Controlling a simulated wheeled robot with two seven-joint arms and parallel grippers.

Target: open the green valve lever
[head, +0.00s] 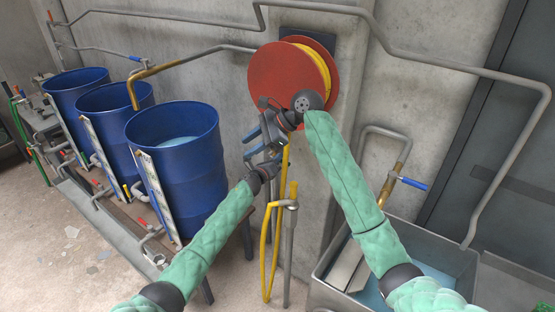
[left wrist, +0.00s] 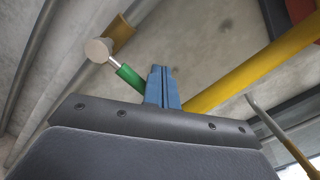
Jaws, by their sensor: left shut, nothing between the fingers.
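The green valve lever (left wrist: 129,76) shows in the left wrist view, on a thin metal stem from a round pale cap (left wrist: 98,50) by a brass-coloured pipe (left wrist: 121,34). My left gripper (left wrist: 163,88) is shut and empty. Its blue fingers are right beside the lever's free end and overlap it in the picture; I cannot tell if they touch. In the head view my left gripper (head: 280,155) is in front of the wall below the hose reel, and I cannot make out the lever there. My right gripper (head: 252,143) appears open and empty, close to the left one.
A red hose reel (head: 275,75) with yellow hose is on the wall behind the grippers. Blue drums (head: 180,170) stand at left. A yellow hose (head: 267,250) hangs by a grey standpipe (head: 290,245). A metal sink (head: 450,265) with a blue-handled tap (head: 412,183) is at right.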

